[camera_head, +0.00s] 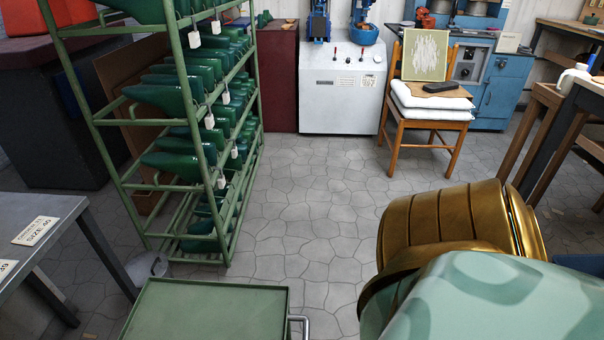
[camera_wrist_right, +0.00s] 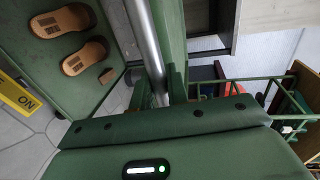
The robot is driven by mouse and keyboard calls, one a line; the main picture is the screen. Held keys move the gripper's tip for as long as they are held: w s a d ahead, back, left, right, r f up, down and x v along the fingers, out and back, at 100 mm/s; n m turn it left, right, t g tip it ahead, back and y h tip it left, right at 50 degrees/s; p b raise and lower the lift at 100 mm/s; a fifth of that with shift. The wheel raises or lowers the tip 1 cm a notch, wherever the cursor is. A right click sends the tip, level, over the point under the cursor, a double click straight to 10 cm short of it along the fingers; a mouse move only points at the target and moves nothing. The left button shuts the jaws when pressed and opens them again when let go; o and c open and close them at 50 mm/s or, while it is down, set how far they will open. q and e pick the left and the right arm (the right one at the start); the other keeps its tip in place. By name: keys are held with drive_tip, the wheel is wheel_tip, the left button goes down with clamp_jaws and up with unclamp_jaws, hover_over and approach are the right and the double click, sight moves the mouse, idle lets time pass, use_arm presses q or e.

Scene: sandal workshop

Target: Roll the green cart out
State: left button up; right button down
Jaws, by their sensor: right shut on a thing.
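The green cart (camera_head: 205,310) shows at the bottom of the head view, its flat green top empty in the part I see. Its metal handle (camera_head: 300,322) sticks out at the right edge of the top. In the right wrist view the handle bar (camera_wrist_right: 146,40) runs down between the fingers of my right gripper (camera_wrist_right: 163,92), which is shut on it. A green surface (camera_wrist_right: 115,75) at the left of that view carries two brown sandals (camera_wrist_right: 75,38). My right gripper is out of the head view, and my left gripper is in neither view.
A green rack (camera_head: 235,225) of dark green shoe lasts stands just beyond the cart. A grey table (camera_head: 70,212) is at the left, with a pale bucket (camera_head: 148,265) near it. A wooden chair (camera_head: 430,118) stands farther back. Tiled floor (camera_head: 310,200) lies clear between.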

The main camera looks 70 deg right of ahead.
drive_tip(key=c, duration=1.4)
unclamp_jaws()
